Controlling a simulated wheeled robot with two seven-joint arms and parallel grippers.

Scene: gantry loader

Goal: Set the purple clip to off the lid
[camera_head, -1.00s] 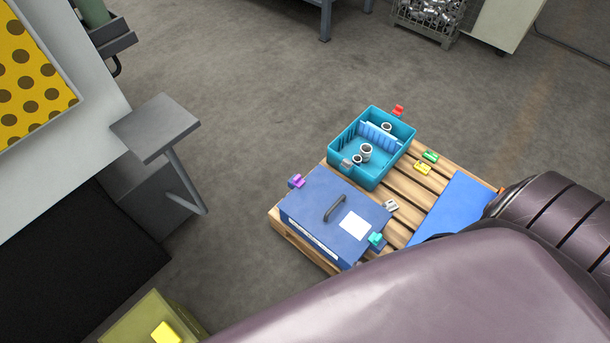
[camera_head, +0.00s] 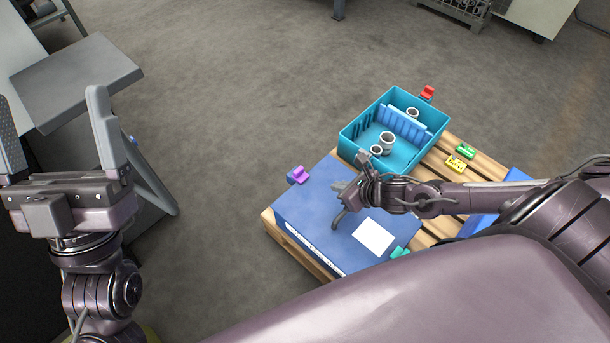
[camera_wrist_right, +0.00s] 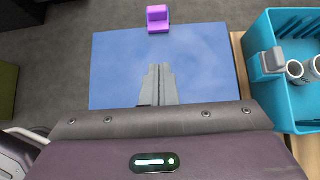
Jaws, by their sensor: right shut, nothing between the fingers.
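The purple clip (camera_head: 298,175) sits at the far left edge of the blue lid (camera_head: 310,206). In the right wrist view the purple clip (camera_wrist_right: 158,18) stands at the top edge of the lid (camera_wrist_right: 115,65). My left gripper (camera_head: 55,135) is open and empty at the left, away from the lid.
A teal bin (camera_head: 360,122) holding grey rings stands beside the lid on the wooden pallet (camera_head: 292,250). A red clip (camera_head: 427,93) is on its rim. Green (camera_head: 466,151) and yellow (camera_head: 456,164) clips lie on the slats. A teal clip (camera_head: 399,252) is at the lid's near edge.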

